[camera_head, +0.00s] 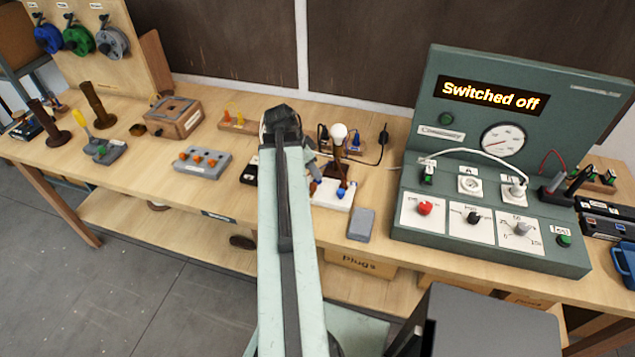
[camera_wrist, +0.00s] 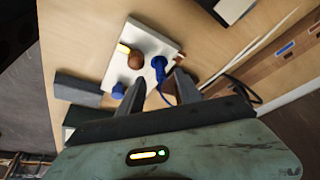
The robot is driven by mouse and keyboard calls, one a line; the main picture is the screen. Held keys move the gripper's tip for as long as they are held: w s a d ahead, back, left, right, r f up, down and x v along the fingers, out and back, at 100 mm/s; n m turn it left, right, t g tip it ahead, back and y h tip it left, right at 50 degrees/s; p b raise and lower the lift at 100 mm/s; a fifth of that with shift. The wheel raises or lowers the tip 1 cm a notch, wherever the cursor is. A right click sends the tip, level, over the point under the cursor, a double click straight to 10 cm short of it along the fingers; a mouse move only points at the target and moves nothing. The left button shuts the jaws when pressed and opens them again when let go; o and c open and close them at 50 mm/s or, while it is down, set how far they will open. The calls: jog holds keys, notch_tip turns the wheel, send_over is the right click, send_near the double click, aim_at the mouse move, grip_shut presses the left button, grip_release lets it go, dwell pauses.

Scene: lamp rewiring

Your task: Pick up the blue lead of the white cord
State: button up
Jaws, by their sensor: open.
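A white plate (camera_head: 326,198) lies on the bench just right of my arm; it also shows in the wrist view (camera_wrist: 146,42). In the wrist view a blue lead end (camera_wrist: 158,66) with a thin blue wire (camera_wrist: 166,95) is at the plate's right side, between the open fingertips of my gripper (camera_wrist: 158,78). I see no grip on it. A second blue piece (camera_wrist: 118,91) is at the plate's lower left corner, outside the fingers. A brown round piece (camera_wrist: 136,60) and a yellow piece (camera_wrist: 124,48) are also on the plate. The white cord's link to the blue lead is unclear.
A bulb (camera_head: 338,132) on a brown stand is behind the plate. A grey block (camera_head: 361,224) lies to its right, near the bench's front edge. The green test panel (camera_head: 490,240) stands farther right. A terminal block (camera_head: 202,163) is left of my arm.

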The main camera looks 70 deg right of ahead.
jog(key=b+x, duration=0.3)
jog(key=x, duration=0.1)
jog(key=shift+s+d+f, duration=0.1)
jog(key=shift+d+f, duration=0.05)
jog(key=shift+f, duration=0.1)
jog(key=shift+r, duration=0.2)
grip_shut()
notch_tip(320, 180, up, 10)
jog(key=p, duration=1)
jog(key=shift+r, duration=0.15)
notch_tip(320, 180, down, 5)
jog(key=b, duration=0.5)
jog(key=shift+r+p, duration=0.2)
jog(key=shift+p, duration=0.2)
jog(key=shift+d, duration=0.1)
